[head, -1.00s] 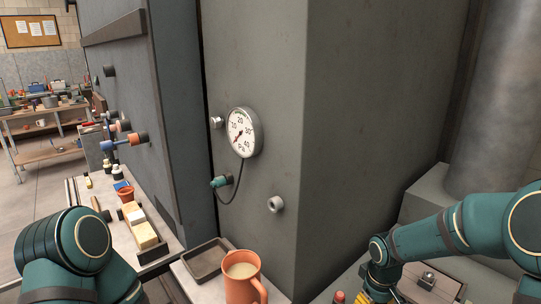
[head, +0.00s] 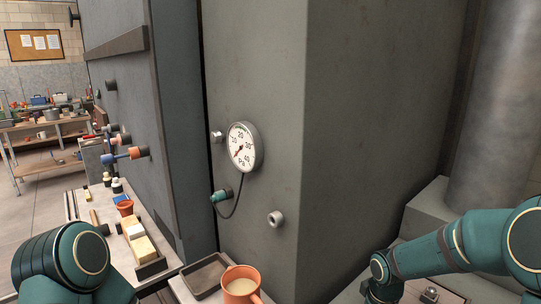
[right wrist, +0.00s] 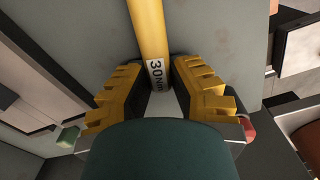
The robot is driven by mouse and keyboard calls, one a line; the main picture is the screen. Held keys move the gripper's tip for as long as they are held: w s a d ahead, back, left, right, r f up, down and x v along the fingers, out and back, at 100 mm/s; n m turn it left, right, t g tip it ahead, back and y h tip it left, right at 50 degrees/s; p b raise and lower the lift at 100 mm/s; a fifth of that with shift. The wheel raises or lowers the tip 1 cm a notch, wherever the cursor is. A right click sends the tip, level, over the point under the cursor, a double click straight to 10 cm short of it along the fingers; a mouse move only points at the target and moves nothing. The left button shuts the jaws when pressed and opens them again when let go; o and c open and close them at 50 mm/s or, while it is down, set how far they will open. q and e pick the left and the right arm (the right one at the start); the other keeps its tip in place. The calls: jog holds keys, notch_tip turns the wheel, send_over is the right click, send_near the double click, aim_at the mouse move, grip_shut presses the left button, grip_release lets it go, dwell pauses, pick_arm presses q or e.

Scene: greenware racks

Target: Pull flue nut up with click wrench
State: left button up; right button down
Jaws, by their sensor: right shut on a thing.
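In the right wrist view my right gripper (right wrist: 160,92) has its yellow ridged fingers on both sides of a yellow wrench (right wrist: 148,30) with a white "30Nm" label. The wrench runs away from the gripper toward the top of the picture, and its far end is out of view. A metal nut (head: 429,294) sits low at the right. Metal fittings (head: 275,218) and (head: 217,137) stick out of the grey flue wall. I cannot tell which is the flue nut. My left gripper is out of view.
A round dial gauge (head: 242,148) with a cable to a teal plug (head: 220,196) is on the grey wall. An orange mug (head: 241,288) and a dark tray (head: 207,275) stand below it. A bench (head: 92,208) with small items is at left.

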dwell(0.3)
jog(key=shift+r+p, duration=1.9)
jog(key=shift+r, duration=0.6)
jog(key=shift+s+f, duration=0.1)
